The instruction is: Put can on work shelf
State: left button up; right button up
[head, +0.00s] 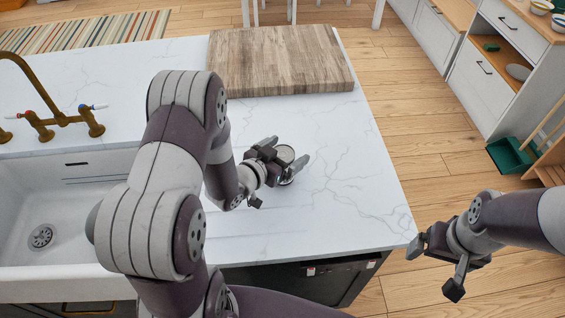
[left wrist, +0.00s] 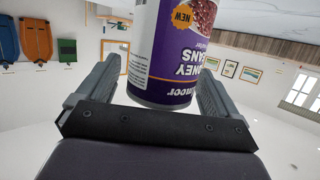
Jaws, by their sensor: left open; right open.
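A can (head: 286,154) with a pale top stands on the white marble counter, partly hidden by my left gripper (head: 284,162). In the left wrist view, its purple label with a bean picture (left wrist: 172,50) shows between the two fingers, upside down. The can is close to the right finger there, with a gap to the left finger. My left gripper is open around the can. My right gripper (head: 433,270) is open and empty, beyond the counter's right edge over the wood floor. I cannot tell which surface is the work shelf.
A wooden board (head: 280,60) lies at the counter's back edge. A sink (head: 70,205) and brass tap (head: 60,120) are at the left. A white cabinet with an open wooden shelf (head: 500,60) stands at the upper right, near a green bin (head: 508,155). The counter right of the can is clear.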

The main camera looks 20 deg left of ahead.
pick_arm(q)
jog(key=shift+w+d+f, duration=0.1)
jog(key=shift+w+f, duration=0.15)
jog(key=shift+w, duration=0.2)
jog(key=shift+r, duration=0.15)
jog(key=c, duration=1.4)
